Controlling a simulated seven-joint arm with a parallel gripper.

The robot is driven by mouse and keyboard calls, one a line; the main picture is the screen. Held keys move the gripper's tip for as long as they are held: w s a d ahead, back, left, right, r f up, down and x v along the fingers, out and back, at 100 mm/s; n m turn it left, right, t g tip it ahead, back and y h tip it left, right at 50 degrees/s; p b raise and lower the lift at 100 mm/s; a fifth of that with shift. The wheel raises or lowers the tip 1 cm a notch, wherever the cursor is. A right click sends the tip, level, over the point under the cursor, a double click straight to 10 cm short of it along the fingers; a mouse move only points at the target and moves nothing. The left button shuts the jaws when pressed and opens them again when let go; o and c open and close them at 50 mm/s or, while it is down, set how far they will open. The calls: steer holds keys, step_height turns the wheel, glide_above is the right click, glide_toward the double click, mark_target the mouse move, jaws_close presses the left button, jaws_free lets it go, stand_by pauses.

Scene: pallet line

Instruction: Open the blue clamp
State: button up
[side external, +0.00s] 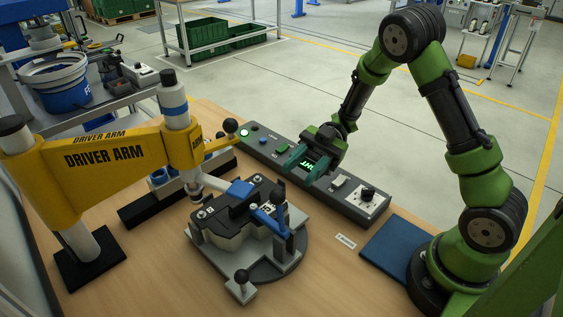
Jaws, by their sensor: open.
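The blue clamp (270,221) is on the right side of the fixture (240,238) in the middle of the bench. Its blue lever stands raised, with a black knob above it. A second blue part (241,189) lies on top of the black and grey workpiece (238,218) held in the fixture. My gripper (302,164) is open and empty, with green fingers pointing down and left. It is above the control panel, behind and to the right of the clamp, and apart from it. The fixture's far side is partly hidden by the workpiece.
A yellow driver arm (112,152) reaches over the bench from the left, its spindle close to the fixture. The grey control panel (345,195) runs behind the fixture. A blue mat (396,248) lies at the right.

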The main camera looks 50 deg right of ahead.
mark_target(282, 191)
steer(key=a, duration=0.3)
steer(key=s+a, duration=0.1)
steer(key=a, duration=0.5)
steer(key=shift+s, duration=0.4)
jaws_close()
